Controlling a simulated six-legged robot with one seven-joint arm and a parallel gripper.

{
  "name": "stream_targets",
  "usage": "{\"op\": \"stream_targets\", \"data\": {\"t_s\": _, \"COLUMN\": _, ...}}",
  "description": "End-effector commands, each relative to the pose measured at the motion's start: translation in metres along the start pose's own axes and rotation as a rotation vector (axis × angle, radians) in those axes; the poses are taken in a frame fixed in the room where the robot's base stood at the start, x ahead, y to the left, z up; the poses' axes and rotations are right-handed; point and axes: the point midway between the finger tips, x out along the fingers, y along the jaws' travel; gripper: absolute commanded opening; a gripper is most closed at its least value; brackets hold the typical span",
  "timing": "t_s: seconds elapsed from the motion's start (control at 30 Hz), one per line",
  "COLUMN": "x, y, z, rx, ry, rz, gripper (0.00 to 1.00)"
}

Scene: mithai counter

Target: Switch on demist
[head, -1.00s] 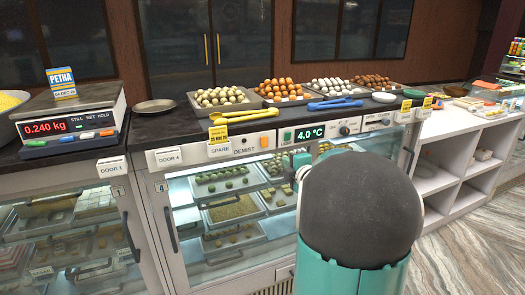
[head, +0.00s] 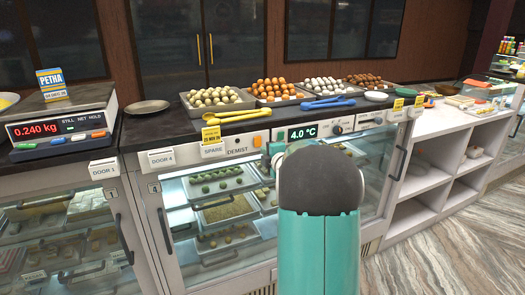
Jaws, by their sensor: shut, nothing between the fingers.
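The DEMIST label (head: 237,149) is on the white control strip along the front of the counter, right of the SPARE label (head: 212,150). An orange control (head: 257,141) sits on the strip just right of and above the DEMIST lettering; I cannot tell its on or off position. My gripper (head: 268,160) shows only as a small teal and grey part beside my arm's dark, rounded link, below and right of the orange control. It is shut and empty. My arm hides the fingertips, and I cannot tell whether they touch the strip.
The green 4.0 °C display (head: 302,134) and a dark knob (head: 337,130) are further right. A yellow price tag (head: 211,135) hangs over the strip, with yellow tongs (head: 240,116) above. Sweet trays (head: 225,108) line the counter. Glass doors with handles lie below.

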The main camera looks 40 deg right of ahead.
Motion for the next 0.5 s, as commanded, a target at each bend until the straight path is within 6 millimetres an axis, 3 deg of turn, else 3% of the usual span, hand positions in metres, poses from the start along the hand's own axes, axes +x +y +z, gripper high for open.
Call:
{"op": "stream_targets", "data": {"t_s": 0.2, "x": 0.026, "y": 0.000, "z": 0.000, "rx": 0.001, "ry": 0.000, "rz": 0.000, "gripper": 0.00}}
{"op": "stream_targets", "data": {"t_s": 0.5, "x": 0.030, "y": 0.000, "z": 0.000, "rx": 0.001, "ry": -0.001, "rz": 0.000, "gripper": 0.00}}
